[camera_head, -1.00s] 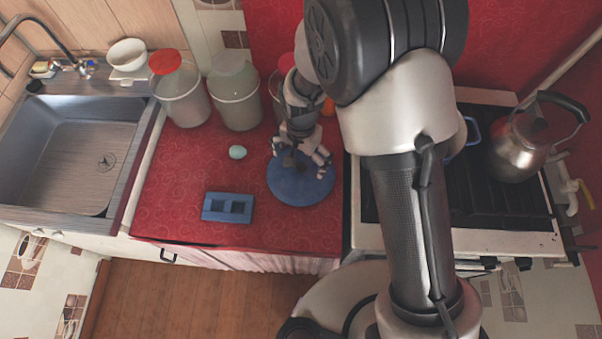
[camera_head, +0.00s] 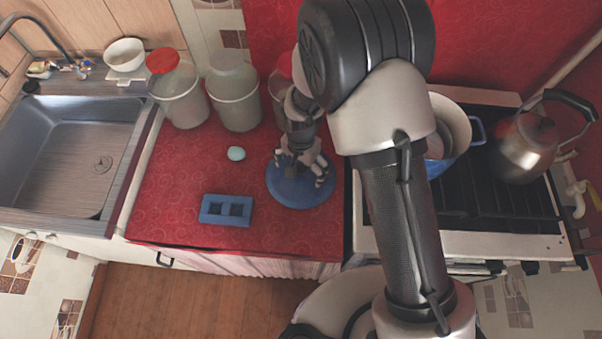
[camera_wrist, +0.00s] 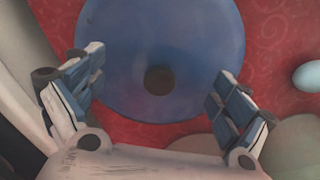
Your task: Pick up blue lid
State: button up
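The blue lid (camera_head: 297,192) is a round disc lying flat on the red counter, near its right edge. In the wrist view the lid (camera_wrist: 150,30) fills the upper middle, with a dark round knob (camera_wrist: 159,80) at its centre. My gripper (camera_head: 303,177) is above the lid in the head view and hides part of it. In the wrist view my gripper (camera_wrist: 158,90) has its fingers spread wide apart, with the knob between them in the picture and touching neither finger. It holds nothing.
Canisters (camera_head: 179,97) stand behind. The stove at right holds a blue-handled pot (camera_head: 448,123) and a kettle (camera_head: 529,143). A sink (camera_head: 70,150) is at left.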

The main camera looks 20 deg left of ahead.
jog(key=c, duration=1.2)
jog(key=shift+s+d+f, duration=0.1)
jog(key=shift+s+d, duration=0.05)
jog(key=shift+s, duration=0.05)
jog(key=c, duration=0.9)
